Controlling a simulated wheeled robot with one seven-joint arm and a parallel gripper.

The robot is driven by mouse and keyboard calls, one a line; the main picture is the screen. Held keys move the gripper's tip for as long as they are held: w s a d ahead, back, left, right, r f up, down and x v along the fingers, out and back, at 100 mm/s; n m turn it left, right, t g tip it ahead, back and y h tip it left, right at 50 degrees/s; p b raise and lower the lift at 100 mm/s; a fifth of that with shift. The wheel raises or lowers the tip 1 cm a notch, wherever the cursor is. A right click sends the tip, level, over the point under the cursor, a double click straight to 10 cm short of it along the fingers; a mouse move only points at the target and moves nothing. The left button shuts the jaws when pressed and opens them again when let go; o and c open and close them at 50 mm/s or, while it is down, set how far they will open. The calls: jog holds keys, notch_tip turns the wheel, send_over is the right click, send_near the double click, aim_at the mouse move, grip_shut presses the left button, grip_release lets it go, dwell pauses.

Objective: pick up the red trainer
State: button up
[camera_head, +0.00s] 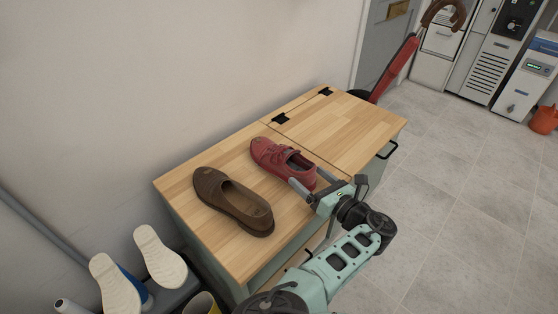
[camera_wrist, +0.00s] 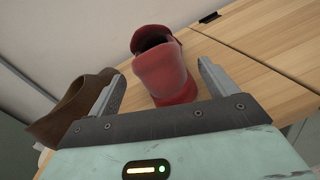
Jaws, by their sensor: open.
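The red trainer (camera_head: 279,160) lies on the wooden top of a low cabinet, its toe toward the wall and its heel toward my arm. My gripper (camera_head: 302,185) is at its heel end, open. In the wrist view the red heel (camera_wrist: 165,75) shows between the two spread fingers of my gripper (camera_wrist: 160,85), with a gap to the right finger. Whether a finger touches the shoe I cannot tell. The trainer's toe is hidden in the wrist view.
A brown slip-on shoe (camera_head: 232,201) lies left of the trainer; it also shows beside the left finger in the wrist view (camera_wrist: 72,108). The wooden top (camera_head: 345,125) is clear to the right, with black hinges. White soles (camera_head: 158,257) stand at lower left.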

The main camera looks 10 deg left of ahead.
aim_at(300, 170)
jog(key=b+x, duration=0.1)
jog(key=x, duration=0.3)
jog(key=shift+a, duration=0.15)
jog(key=shift+r, duration=0.1)
jog(key=c, duration=1.2)
notch_tip(300, 170, up, 10)
jog(key=p, duration=0.3)
jog(key=d+f+m+t+h, duration=0.4)
jog(key=d+h, duration=0.3)
jog(key=d, duration=1)
jog(key=d+f+m+t+h, duration=0.1)
jog(key=d+f+m+h, duration=0.35)
jog(key=d, duration=1.15)
jog(key=shift+m+h, duration=0.25)
jog(key=shift+h, duration=0.4)
jog(key=s+r+p, duration=0.3)
jog(key=r+p, duration=0.5)
jog(key=p, duration=0.1)
jog(key=s+r+p, duration=0.3)
jog(key=r+p, duration=0.5)
jog(key=p, duration=0.1)
jog(key=s+r+p, duration=0.3)
jog(key=r+p, duration=0.6)
jog(key=shift+s+r, duration=0.1)
jog(key=shift+s, duration=0.3)
